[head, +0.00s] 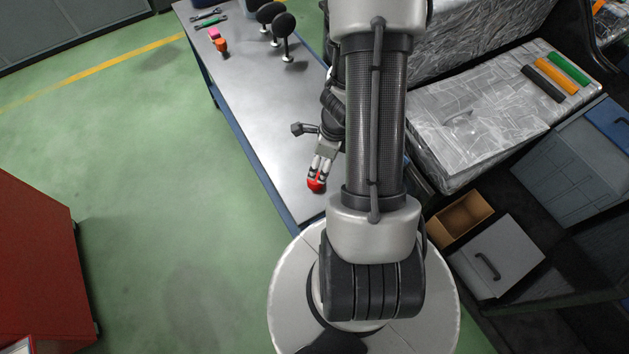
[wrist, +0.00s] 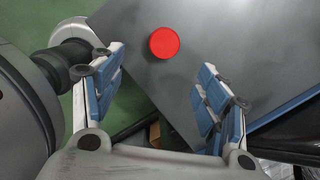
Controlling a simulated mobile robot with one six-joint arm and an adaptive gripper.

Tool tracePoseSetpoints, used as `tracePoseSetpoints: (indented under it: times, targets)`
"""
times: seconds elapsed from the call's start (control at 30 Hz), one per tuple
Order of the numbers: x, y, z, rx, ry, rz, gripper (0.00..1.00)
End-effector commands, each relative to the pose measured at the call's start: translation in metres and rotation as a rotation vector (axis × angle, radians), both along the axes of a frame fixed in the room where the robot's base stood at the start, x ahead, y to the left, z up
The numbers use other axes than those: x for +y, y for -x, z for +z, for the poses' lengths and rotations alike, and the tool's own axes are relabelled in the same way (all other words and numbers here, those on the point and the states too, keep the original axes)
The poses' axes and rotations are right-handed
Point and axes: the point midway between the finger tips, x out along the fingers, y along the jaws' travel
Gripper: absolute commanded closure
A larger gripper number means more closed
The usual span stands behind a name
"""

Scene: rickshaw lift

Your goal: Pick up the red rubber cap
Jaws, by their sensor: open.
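The red rubber cap (wrist: 164,43) is a round red disc on the grey table top. In the head view the red cap (head: 316,185) is near the table's near end, right at my gripper's fingertips and partly covered by them. My gripper (head: 320,170) points down toward the cap. In the wrist view my gripper (wrist: 163,75) is open, with its blue-padded fingers apart and nothing between them. The cap shows beyond the fingertips, roughly midway between them. Whether the fingers touch it cannot be told.
The grey table (head: 258,110) holds mirrors (head: 284,30), an orange item (head: 221,46), a pink block (head: 213,33) and wrenches (head: 210,20) at its far end. A wrapped crate (head: 460,115) stands to the right. An open cardboard box (head: 460,217) lies lower right.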

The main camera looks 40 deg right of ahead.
Motion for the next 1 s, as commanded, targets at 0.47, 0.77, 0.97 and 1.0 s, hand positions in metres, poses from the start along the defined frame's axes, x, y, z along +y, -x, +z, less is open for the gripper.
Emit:
tracePoseSetpoints:
  times: [0.47,0.77,0.97,1.0]
  targets:
    - [0.005,-0.010,-0.070,-0.001,0.001,0.004,0.32]
    - [0.004,-0.017,-0.092,0.000,0.001,0.004,0.32]
    - [0.004,-0.022,-0.120,0.000,0.001,0.004,0.32]
    - [0.005,-0.023,-0.122,0.000,0.000,0.003,0.32]
